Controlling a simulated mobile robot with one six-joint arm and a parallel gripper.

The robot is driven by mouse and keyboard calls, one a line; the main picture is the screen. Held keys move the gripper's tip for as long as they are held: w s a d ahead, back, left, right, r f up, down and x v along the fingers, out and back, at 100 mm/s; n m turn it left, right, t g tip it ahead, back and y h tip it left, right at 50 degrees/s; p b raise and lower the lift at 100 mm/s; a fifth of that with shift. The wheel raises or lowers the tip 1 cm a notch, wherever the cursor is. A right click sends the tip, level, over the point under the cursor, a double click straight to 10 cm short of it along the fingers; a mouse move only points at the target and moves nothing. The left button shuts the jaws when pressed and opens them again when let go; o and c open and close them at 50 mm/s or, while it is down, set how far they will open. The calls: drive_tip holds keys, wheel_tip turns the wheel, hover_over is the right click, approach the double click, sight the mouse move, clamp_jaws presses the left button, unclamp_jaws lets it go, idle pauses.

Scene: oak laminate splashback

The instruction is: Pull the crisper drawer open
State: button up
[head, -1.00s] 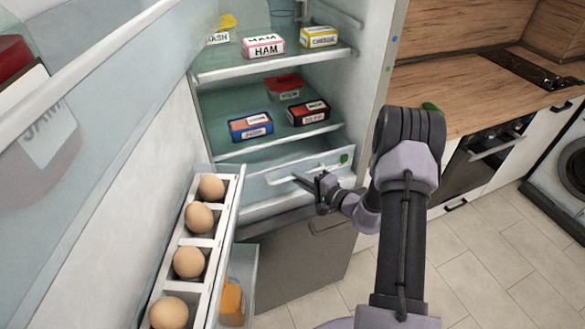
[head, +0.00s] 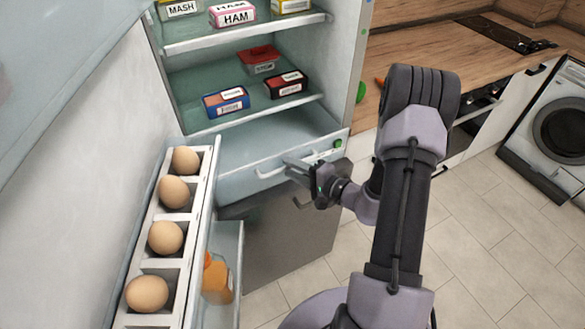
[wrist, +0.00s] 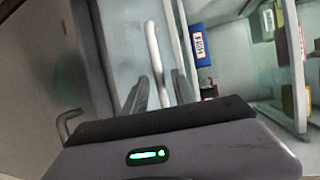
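The crisper drawer (head: 236,184) is a pale, translucent drawer at the bottom of the open fridge. It stands partly out over the grey lower door, and its inside shows from above. A pale bar handle (wrist: 154,55) runs along its front. My gripper (head: 294,163) is at the right part of this handle. In the wrist view its two dark fingers (wrist: 159,80) stand apart, one on each side of the handle, with a gap still visible between them and the bar. The fingertips' contact with the handle's back is hidden.
The open fridge door with an egg rack (head: 211,166) and an orange bottle (head: 217,279) stands close on the left. Shelves above hold food boxes such as a blue one (head: 226,102). A wooden counter (head: 440,60) is at right. Tiled floor is clear in front.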

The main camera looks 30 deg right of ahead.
drive_tip(key=p+v, duration=0.2)
drive_tip(key=v, duration=1.5)
drive_tip(key=shift+s, duration=0.2)
